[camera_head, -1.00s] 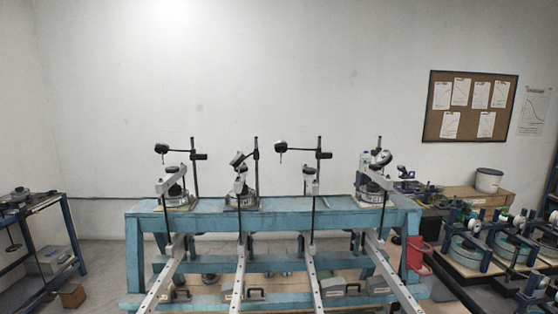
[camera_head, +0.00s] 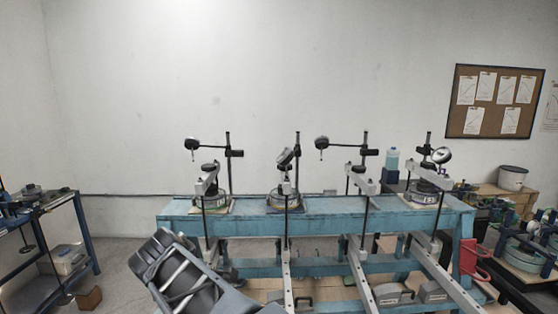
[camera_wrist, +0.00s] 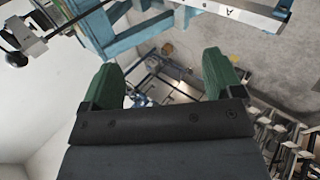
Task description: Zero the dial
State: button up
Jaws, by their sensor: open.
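Several dial gauges hang on black stands along the blue bench (camera_head: 330,219): the far-left dial (camera_head: 191,144), a tilted dial (camera_head: 285,157), a third dial (camera_head: 321,142) and a right-hand dial (camera_head: 441,155) whose pale face shows. Their needles are too small to read. My gripper (camera_wrist: 162,65) has two green fingers, spread wide with nothing between them. In the wrist view it hangs over floor, apart from the bench frame, with a dark round dial (camera_wrist: 16,58) at the left edge. I cannot tell which dial that is.
Long metal lever beams (camera_head: 363,285) run from the bench towards me. A side table (camera_head: 72,222) stands at left, and a table with several round devices (camera_head: 525,262) at right. A corkboard (camera_head: 493,101) hangs on the wall. Floor shows between the left table and bench.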

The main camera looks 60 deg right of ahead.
jog(key=shift+o, duration=1.1)
jog(key=w+d+r+n+h, duration=0.1)
jog(key=d+r+n+h, duration=0.1)
jog(key=d, duration=0.4)
jog(key=w+d+r+n+h+b, duration=0.1)
jog(key=d+r+n+h, duration=0.1)
jog(key=d+r+n, duration=0.1)
jog(key=w+d+r+n+g+h, duration=0.1)
jog(key=d+r+n+h, duration=0.1)
jog(key=d, duration=0.6)
jog(key=shift+d+r+n+h, duration=0.35)
jog(key=shift+r+n, duration=0.35)
jog(key=shift+n, duration=0.5)
jog(key=n+g+h+b, duration=0.15)
jog(key=n+h, duration=0.35)
jog(key=n, duration=0.5)
send_near(281, 157)
jog(key=shift+g, duration=0.35)
jog(key=d+p, duration=0.1)
jog(key=d, duration=0.2)
jog(key=w+d+p, duration=0.1)
jog(key=d+p, duration=0.1)
jog(key=d, duration=0.2)
jog(key=d+p, duration=0.1)
jog(key=d, duration=0.2)
jog(key=shift+w+d+f+p, duration=0.1)
jog(key=shift+w+d+p, duration=0.1)
jog(key=shift+p, duration=0.1)
jog(key=shift+d+f, duration=0.1)
jog(key=shift+d, duration=0.6)
